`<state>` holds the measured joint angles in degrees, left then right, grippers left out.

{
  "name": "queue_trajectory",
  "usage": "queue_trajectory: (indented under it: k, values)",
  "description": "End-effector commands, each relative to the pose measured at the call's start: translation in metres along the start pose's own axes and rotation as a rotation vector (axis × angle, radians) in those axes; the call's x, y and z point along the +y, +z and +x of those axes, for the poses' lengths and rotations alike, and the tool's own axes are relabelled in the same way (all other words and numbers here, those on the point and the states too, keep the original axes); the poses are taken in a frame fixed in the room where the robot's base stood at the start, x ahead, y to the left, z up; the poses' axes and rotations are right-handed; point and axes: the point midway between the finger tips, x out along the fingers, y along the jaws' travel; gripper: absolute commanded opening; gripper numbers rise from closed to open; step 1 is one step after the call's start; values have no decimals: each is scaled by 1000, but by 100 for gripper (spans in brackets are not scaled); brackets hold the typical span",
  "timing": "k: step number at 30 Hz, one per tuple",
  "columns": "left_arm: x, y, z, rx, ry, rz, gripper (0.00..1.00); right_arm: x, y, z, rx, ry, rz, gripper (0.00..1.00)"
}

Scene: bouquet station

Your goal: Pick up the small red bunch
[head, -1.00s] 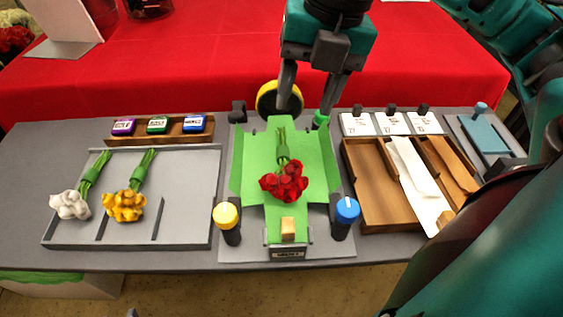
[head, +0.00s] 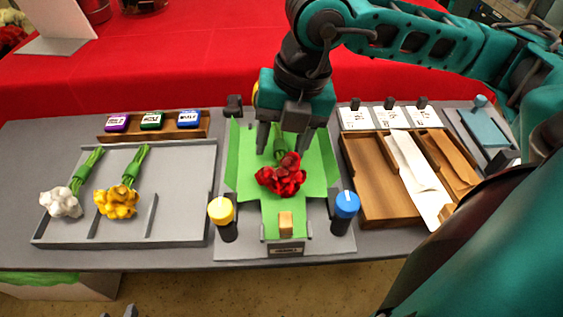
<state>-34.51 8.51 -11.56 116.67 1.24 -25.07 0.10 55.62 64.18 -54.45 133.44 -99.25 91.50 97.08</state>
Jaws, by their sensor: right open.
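The small red bunch (head: 281,177) lies on the green wrapping sheet (head: 240,160) in the middle of the station. Its red flowers point toward the front and its green stems point to the back. My right gripper (head: 281,153) is open, with its fingers pointing down over the stems, one finger on each side of them. The upper stems are hidden behind the gripper. I cannot tell how high the fingertips are above the sheet. My left gripper is not clearly in view.
A grey tray (head: 187,226) at left holds a white bunch (head: 60,202) and a yellow bunch (head: 116,202). Yellow-topped (head: 222,211) and blue-topped (head: 346,205) posts flank the sheet's front. A wooden tray (head: 376,216) stands at right. A small wooden block (head: 286,223) sits in front of the flowers.

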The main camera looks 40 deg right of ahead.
Motion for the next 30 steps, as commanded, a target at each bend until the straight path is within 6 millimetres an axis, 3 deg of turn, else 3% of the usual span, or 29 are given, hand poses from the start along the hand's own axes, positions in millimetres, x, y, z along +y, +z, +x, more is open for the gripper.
queue_trajectory:
  k: [2, 18, 30]
  values:
    - [0, 0, 0, 0, 0, 0, 43, 0, 0, 0, 0, 0, 0, 50]
    - [-1, 4, 1, -5, -3, 1, 43, 0, 0, -1, 0, -1, 0, 0]
    - [-2, 3, 1, -5, -5, 1, 43, 0, 0, -2, -1, 0, 0, 0]
